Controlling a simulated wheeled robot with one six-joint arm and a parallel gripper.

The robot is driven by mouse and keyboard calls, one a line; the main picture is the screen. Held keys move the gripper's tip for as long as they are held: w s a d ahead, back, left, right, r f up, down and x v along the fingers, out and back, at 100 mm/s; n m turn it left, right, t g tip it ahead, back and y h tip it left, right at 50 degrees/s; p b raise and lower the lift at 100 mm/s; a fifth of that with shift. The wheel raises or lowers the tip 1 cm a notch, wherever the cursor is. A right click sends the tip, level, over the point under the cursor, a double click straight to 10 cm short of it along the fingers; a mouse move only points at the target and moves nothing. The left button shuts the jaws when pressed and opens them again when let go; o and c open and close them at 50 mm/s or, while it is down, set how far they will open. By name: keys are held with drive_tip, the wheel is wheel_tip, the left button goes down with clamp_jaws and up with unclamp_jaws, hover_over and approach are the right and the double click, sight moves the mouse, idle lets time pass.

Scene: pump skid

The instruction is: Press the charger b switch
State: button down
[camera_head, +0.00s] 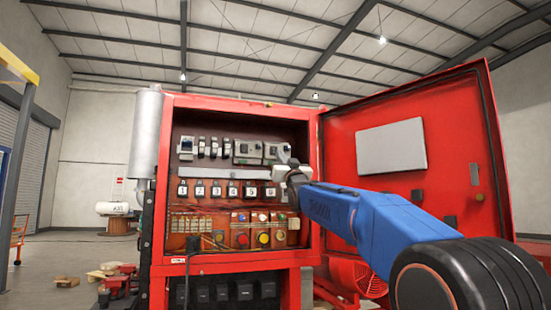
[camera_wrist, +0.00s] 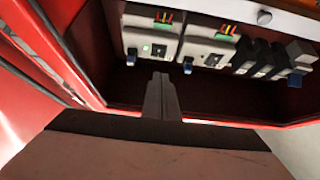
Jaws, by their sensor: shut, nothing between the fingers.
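Two pale grey charger-like units sit at the right end of the cabinet's top row, a left unit (camera_head: 247,151) and a right unit (camera_head: 276,150). In the wrist view, which looks inverted, they are the right unit (camera_wrist: 207,42) and the left unit (camera_wrist: 151,36). Each has a small blue switch at its edge, one on the left (camera_wrist: 131,60) and one on the right (camera_wrist: 188,67). Labels are unreadable, so I cannot tell which is charger b. My gripper (camera_wrist: 161,80) is shut and empty, its tips between the two switches in the picture. Contact cannot be told.
The red cabinet (camera_head: 312,215) stands open, its door (camera_head: 460,120) swung out to the right beside my arm. Black breakers (camera_wrist: 262,60) adjoin the units. Below are a row of switches (camera_head: 217,190) and coloured buttons (camera_head: 263,238). A silver cylinder (camera_head: 146,135) stands left.

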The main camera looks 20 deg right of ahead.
sight(272, 154)
drive_tip(key=shift+w+r, duration=0.2)
drive_tip(key=shift+w, duration=0.9)
drive_tip(key=shift+w+r, duration=0.2)
drive_tip(key=shift+w, duration=0.9)
drive_tip(key=shift+w+r, duration=0.2)
drive_tip(key=shift+w, duration=0.9)
drive_tip(key=shift+w+f, duration=0.25)
drive_tip(key=shift+w, duration=0.3)
